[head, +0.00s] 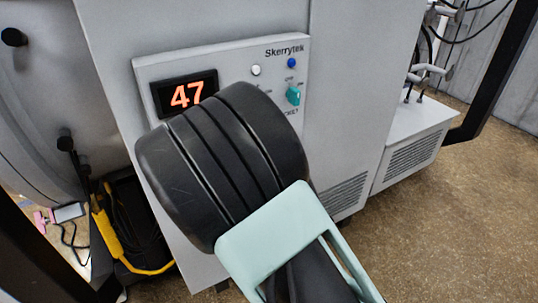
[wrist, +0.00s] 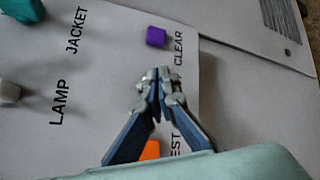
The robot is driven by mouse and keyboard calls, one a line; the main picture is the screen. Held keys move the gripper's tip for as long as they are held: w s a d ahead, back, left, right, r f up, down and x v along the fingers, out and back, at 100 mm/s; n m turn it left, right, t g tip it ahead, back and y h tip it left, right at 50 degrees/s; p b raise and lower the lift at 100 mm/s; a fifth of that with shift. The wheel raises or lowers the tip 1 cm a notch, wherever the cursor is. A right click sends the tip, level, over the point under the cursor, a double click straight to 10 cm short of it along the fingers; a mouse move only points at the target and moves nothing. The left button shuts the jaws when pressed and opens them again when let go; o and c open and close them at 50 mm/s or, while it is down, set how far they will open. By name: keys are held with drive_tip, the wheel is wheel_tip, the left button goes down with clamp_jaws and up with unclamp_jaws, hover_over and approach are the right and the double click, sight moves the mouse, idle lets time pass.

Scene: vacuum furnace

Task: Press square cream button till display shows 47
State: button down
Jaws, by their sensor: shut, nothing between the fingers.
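The display (head: 185,93) on the panel reads 47 in orange digits in the head view. No square cream button can be made out in either view; my arm covers the panel's lower middle in the head view. My gripper (wrist: 158,78) is shut and empty in the wrist view, its tips in front of the panel between a purple button (wrist: 156,37) by the word CLEAR and an orange button (wrist: 150,150). The orange button is partly hidden behind my fingers. Whether the tips touch the panel, I cannot tell.
The panel (head: 222,56) also carries a white button (head: 256,70), a blue button (head: 291,62) and a teal knob (head: 293,95). A yellow-and-black item (head: 118,235) stands low at the left. Open floor (head: 450,220) lies at the right.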

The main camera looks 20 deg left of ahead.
drive_tip(key=shift+s+d, duration=0.25)
drive_tip(key=shift+d, duration=0.1)
drive_tip(key=shift+s+d, duration=0.1)
drive_tip(key=s+d+b, duration=0.2)
drive_tip(key=s+d, duration=0.1)
drive_tip(key=shift+d, duration=0.3)
idle(0.7)
